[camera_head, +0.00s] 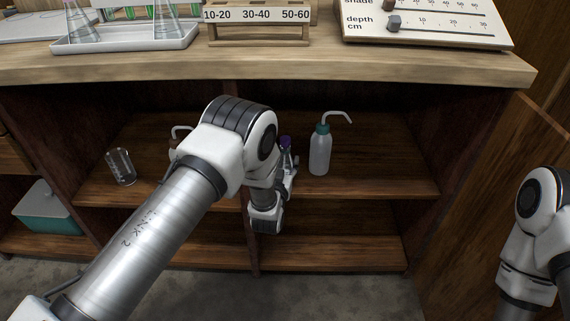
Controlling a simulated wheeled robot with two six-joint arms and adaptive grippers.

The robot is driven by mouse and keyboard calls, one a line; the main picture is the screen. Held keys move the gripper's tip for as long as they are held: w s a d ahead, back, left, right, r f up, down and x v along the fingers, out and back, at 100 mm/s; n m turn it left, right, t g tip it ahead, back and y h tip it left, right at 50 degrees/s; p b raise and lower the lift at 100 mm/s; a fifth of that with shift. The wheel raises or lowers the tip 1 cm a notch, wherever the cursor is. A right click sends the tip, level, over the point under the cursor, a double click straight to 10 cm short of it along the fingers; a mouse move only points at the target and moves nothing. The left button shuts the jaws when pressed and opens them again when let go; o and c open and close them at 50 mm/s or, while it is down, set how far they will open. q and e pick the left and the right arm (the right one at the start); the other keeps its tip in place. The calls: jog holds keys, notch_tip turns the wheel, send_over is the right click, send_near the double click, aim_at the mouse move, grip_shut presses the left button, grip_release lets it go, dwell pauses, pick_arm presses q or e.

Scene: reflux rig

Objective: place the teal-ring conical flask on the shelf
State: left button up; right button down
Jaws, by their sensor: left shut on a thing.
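My left arm reaches down in front of the open cabinet, with its left gripper (289,172) over the cabinet's middle shelf (375,183). The gripper is small, partly covered by my own wrist, and shut on a small item with a purple top (285,143). The item's lower part is hidden, and I cannot make out a teal ring on it. I cannot tell whether it touches the shelf. Two clear conical flasks (78,27) stand in a white tray on the counter at upper left; their rings are not visible. My right gripper is out of view.
A wash bottle with a teal cap (320,153) stands on the shelf just right of the gripper. A glass beaker (121,167) stands at left. Another spout (180,130) shows behind my arm. The counter edge (330,68) overhangs; an open door (500,190) is at right.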

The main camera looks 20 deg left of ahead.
pick_arm(q)
jog(key=shift+f, duration=0.15)
jog(key=o, duration=1.2)
jog(key=shift+s+r, duration=0.2)
jog(key=s+d+p, duration=0.1)
jog(key=s+p, duration=0.3)
jog(key=s, duration=0.7)
jog(key=shift+s+r, duration=0.2)
jog(key=shift+s, duration=0.1)
jog(key=shift+d, duration=0.1)
